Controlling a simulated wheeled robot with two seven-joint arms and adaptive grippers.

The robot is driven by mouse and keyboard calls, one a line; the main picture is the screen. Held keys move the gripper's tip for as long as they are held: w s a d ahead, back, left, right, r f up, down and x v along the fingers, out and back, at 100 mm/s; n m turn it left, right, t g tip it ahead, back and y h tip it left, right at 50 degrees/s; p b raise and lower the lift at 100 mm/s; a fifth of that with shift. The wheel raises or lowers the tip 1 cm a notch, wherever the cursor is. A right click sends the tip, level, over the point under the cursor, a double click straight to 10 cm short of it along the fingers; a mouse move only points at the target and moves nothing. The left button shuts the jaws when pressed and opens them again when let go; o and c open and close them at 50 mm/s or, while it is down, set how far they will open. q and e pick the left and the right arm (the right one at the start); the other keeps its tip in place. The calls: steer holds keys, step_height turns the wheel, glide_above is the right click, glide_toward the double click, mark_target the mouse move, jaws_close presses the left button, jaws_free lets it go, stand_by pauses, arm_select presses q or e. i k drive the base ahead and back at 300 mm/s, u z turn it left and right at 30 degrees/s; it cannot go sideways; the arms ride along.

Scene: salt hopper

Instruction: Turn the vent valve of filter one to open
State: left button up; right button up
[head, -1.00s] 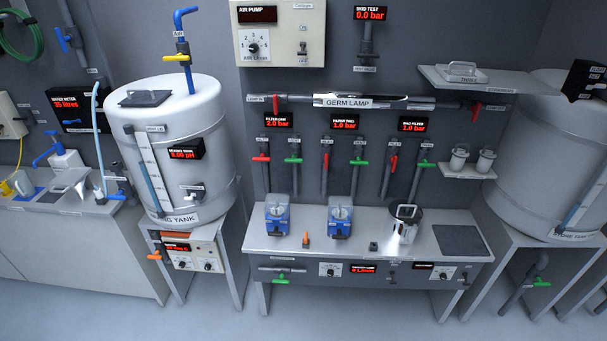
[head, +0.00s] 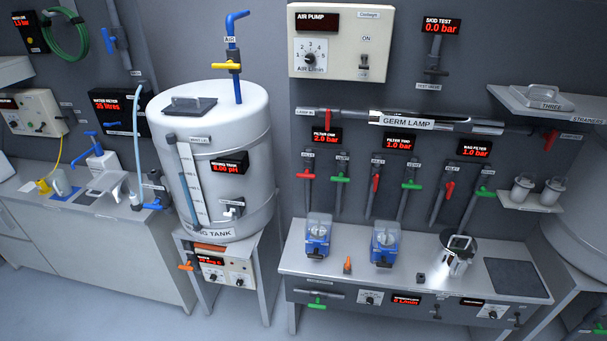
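The filter one display (head: 327,137) reads 2.0 bar on the back wall. Below it are two pipes with small valves. The left valve has a red handle (head: 306,176) lying across its pipe. The right valve has a green handle (head: 340,179), also lying across its pipe. The small labels above them are too blurred to read surely, so I cannot tell for certain which is the vent. A blue-based filter unit with a clear top (head: 318,236) stands on the bench below. Neither of my grippers is in view.
Filter two (head: 399,142) and the bag filter (head: 474,149) read 1.0 bar, with similar valves. The bench (head: 345,266) stands before the wall. A white tank (head: 256,120) is left of the valves. Floor (head: 160,320) is clear in front.

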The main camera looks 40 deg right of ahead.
mark_target(340, 178)
steer(key=u, duration=0.1)
steer(key=i, duration=0.75)
steer(key=z, duration=0.7)
steer(key=i, duration=0.6)
steer(key=z, duration=0.7)
